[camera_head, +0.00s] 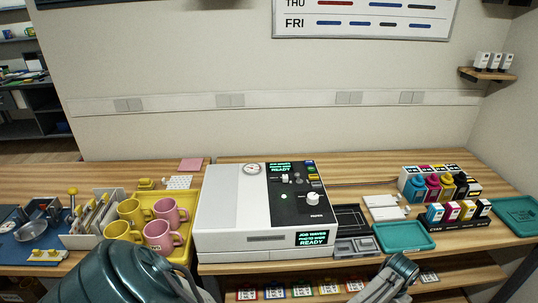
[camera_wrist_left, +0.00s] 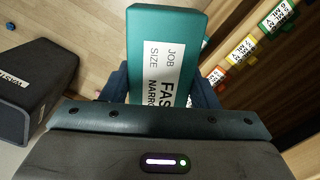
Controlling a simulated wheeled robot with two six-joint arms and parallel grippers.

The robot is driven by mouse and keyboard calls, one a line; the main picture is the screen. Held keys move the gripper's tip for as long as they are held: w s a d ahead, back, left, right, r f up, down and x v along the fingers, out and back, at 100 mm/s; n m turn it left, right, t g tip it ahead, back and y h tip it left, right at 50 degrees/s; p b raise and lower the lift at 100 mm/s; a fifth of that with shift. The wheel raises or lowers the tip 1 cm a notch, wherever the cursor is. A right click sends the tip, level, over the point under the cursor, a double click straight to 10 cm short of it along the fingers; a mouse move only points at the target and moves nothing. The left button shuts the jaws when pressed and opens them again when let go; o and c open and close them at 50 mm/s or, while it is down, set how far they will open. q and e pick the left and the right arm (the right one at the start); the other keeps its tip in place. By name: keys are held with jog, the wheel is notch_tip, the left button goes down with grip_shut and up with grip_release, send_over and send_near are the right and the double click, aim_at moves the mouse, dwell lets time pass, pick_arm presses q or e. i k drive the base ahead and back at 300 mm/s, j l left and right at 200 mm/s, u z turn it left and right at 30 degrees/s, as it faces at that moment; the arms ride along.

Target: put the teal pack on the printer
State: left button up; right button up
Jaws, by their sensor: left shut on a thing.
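The teal pack (camera_wrist_left: 160,35) is in the left wrist view, with a white label reading JOB, SIZE, FAS and NARRO, partly cut off. My left gripper (camera_wrist_left: 160,92) is shut on it, with a dark blue finger on each side. Neither that gripper nor the pack shows in the head view, where only my left arm crosses the lower left. The printer (camera_head: 227,221), a white and black machine with lit green READY screens, stands mid-table. Its flat top looks clear apart from a gauge and controls.
A yellow tray (camera_head: 183,252) of mugs stands left of the printer. A teal tray (camera_head: 404,236) and ink bottles (camera_head: 432,185) are at right. A lower shelf (camera_head: 468,275) holds tagged items. In the wrist view, a dark box (camera_wrist_left: 38,92) is left of the pack.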

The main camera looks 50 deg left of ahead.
aim_at(220, 192)
jog(key=k+j+z, duration=0.15)
jog(key=k+j, duration=0.5)
jog(key=j, duration=0.2)
jog(key=k+j+z, duration=0.15)
jog(key=k+j, duration=0.55)
jog(key=j, duration=0.1)
